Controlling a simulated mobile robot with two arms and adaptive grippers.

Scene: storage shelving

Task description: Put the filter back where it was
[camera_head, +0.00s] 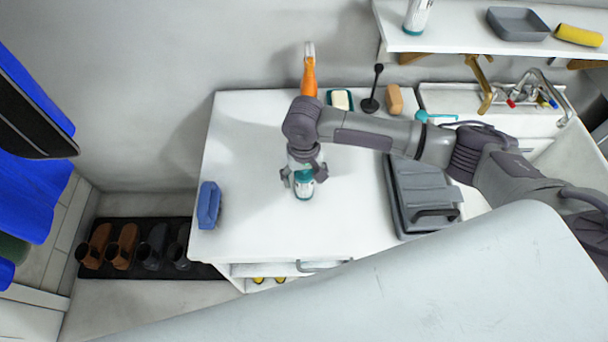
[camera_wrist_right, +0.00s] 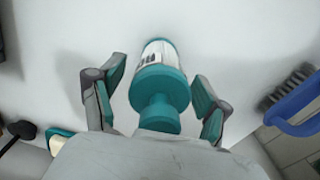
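A white and teal cylinder, which I take to be the filter (camera_head: 303,186), is on the white counter (camera_head: 260,225) below my right gripper (camera_head: 304,176). In the right wrist view the filter (camera_wrist_right: 160,88) shows a teal end with a narrower neck toward the camera and a white labelled body beyond. My right gripper (camera_wrist_right: 158,95) is open, with one finger on each side of the filter and visible gaps between them. In the head view the gripper hides the filter's upper part. My left gripper is not in view.
A similar white and teal container (camera_head: 417,16) stands on the wall shelf (camera_head: 455,38). The counter also holds an orange bottle (camera_head: 309,76), a soap dish (camera_head: 340,100), a brown block (camera_head: 394,99), a blue brush (camera_head: 208,205) and a grey case (camera_head: 422,193). The counter's front middle is clear.

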